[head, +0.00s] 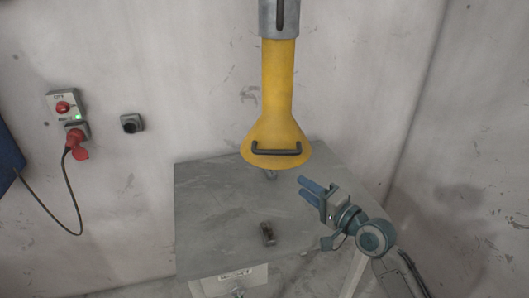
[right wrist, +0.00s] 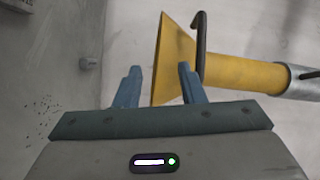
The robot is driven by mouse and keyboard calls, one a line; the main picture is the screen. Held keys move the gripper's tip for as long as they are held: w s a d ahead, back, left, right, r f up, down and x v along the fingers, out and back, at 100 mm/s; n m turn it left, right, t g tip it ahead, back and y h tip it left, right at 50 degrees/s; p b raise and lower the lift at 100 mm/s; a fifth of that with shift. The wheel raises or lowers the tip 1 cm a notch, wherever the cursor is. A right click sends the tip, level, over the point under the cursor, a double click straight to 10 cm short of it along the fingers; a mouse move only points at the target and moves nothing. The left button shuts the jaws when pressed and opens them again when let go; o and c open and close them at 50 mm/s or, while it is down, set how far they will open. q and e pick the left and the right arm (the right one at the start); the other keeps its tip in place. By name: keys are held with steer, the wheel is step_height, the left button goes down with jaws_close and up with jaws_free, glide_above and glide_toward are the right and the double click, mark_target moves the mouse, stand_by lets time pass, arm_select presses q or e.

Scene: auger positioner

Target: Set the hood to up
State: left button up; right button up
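The yellow funnel-shaped hood (head: 277,115) hangs over the grey table, wide mouth down, below a grey metal sleeve (head: 279,18). A dark bar handle (head: 277,151) runs across its front near the lower rim. My right gripper (head: 303,187) is open, its blue fingers apart, just below and to the right of the hood's mouth. In the right wrist view, the hood (right wrist: 174,60) shows beyond and between the open fingers (right wrist: 159,82), with the dark handle (right wrist: 201,45) beside the right fingertip. Nothing is visibly held. My left gripper is not in view.
The grey table (head: 215,205) below carries a small dark object (head: 268,234) on its top. A switch box (head: 63,105) with a red knob and a red plug (head: 76,140) with a cable are on the left wall. Space right of the hood is clear.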

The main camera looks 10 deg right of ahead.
steer(key=y, duration=0.1)
glide_toward(275, 152)
steer(key=f, duration=0.1)
steer(key=shift+m+t+y, duration=0.3)
steer(key=shift+m+t, duration=0.1)
steer(key=p+x, duration=0.1)
steer(key=x, duration=0.3)
steer(key=p+x, duration=0.1)
steer(key=x, duration=0.4)
steer(key=shift+w+d+p, duration=0.15)
steer(key=shift+w+p, duration=0.15)
steer(key=shift+p, duration=0.05)
steer(key=shift+w+a, duration=0.35)
steer(key=shift+w, duration=0.25)
steer(key=shift+c, duration=0.5)
jaws_close()
